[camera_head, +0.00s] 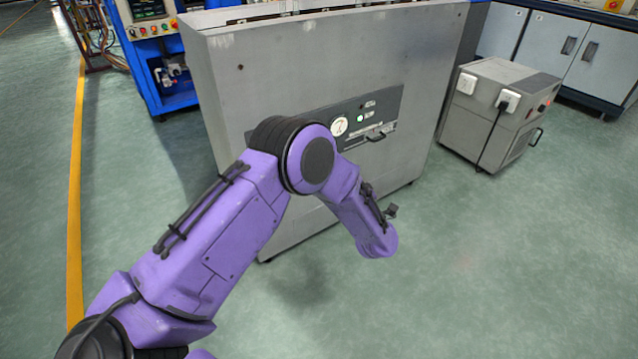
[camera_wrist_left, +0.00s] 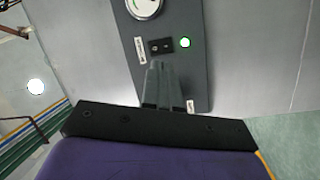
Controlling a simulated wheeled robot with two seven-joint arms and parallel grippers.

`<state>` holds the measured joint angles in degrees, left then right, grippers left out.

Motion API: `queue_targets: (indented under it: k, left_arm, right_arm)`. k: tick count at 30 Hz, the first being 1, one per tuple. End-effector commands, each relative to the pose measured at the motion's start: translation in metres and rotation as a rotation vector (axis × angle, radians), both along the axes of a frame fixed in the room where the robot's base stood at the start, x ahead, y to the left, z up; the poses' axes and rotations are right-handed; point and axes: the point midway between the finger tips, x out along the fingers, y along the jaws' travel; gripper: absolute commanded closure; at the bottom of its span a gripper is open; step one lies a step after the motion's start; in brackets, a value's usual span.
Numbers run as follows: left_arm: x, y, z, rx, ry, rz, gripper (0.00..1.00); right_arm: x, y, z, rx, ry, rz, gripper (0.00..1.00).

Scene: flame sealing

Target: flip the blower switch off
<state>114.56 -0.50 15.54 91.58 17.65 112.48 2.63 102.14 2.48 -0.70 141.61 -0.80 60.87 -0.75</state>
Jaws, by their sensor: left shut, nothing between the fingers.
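The dark control panel (camera_head: 388,103) is on the front of a large grey cabinet (camera_head: 290,60). In the left wrist view, a small black rocker switch (camera_wrist_left: 161,46) sits on the panel, beside a lit green lamp (camera_wrist_left: 185,42) and below a round white gauge (camera_wrist_left: 145,6). My left gripper (camera_wrist_left: 157,68) is shut and empty, its fingertips just below the switch in that view. I cannot tell whether they touch it. In the head view my purple left arm covers part of the panel and its gripper is hidden. My right gripper is not in view.
A grey wheeled box (camera_head: 490,125) with white plugs and a black cable stands right of the cabinet. A blue equipment rack (camera_head: 150,85) is behind left. Grey cupboards (camera_head: 560,45) are at the back right. Green floor (camera_head: 500,270) in front is clear.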

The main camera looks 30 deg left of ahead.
Motion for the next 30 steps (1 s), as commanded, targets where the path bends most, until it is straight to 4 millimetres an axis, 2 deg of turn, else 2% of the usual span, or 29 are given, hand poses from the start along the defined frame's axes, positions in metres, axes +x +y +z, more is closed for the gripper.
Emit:
queue_targets:
  k: [1,3,6,12,20,23,30]
  left_arm:
    - [0.009,-0.001,-0.021,-0.034,-0.102,0.055,1.00]
    - [0.015,-0.001,-0.012,-0.082,-0.220,0.128,1.00]
    - [0.019,0.000,-0.003,-0.130,-0.329,0.200,1.00]
    - [0.019,-0.001,0.009,-0.158,-0.383,0.238,1.00]
    - [0.020,0.002,0.009,-0.157,-0.380,0.235,1.00]
    - [0.023,0.011,0.008,-0.157,-0.381,0.237,1.00]
    - [0.042,0.057,0.011,-0.157,-0.382,0.239,1.00]
  right_arm:
    - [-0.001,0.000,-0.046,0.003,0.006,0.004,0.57]
    - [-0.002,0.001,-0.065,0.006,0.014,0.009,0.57]
    - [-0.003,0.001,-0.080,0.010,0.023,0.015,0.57]
    - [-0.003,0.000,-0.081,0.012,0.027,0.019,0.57]
    - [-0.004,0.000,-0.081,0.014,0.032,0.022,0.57]
    - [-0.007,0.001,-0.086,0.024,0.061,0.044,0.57]
    - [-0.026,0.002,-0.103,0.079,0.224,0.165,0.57]
